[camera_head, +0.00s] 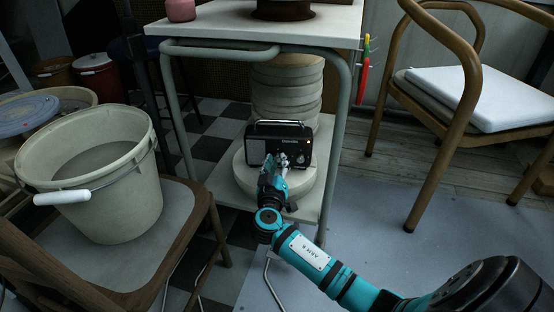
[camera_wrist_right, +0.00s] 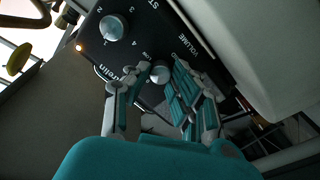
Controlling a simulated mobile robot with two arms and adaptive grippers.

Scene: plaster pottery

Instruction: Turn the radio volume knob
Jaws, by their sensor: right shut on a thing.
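The black radio (camera_head: 279,146) stands on round plaster slabs on the lower shelf, with its handle up. My right gripper (camera_head: 279,160) is in front of the radio's face and covers part of it. In the right wrist view, the grey volume knob (camera_wrist_right: 160,73) sits beside the printed word VOLUME. The right gripper's two fingers (camera_wrist_right: 163,75) are on either side of the knob, shut on it. My left gripper is not in view.
The white table (camera_head: 330,22) has legs on both sides of the radio. Plaster slabs (camera_head: 287,92) are stacked behind it. A bucket (camera_head: 120,190) stands on a chair (camera_head: 190,228) at left. A wooden chair (camera_head: 480,95) is at right. Floor is clear at the front right.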

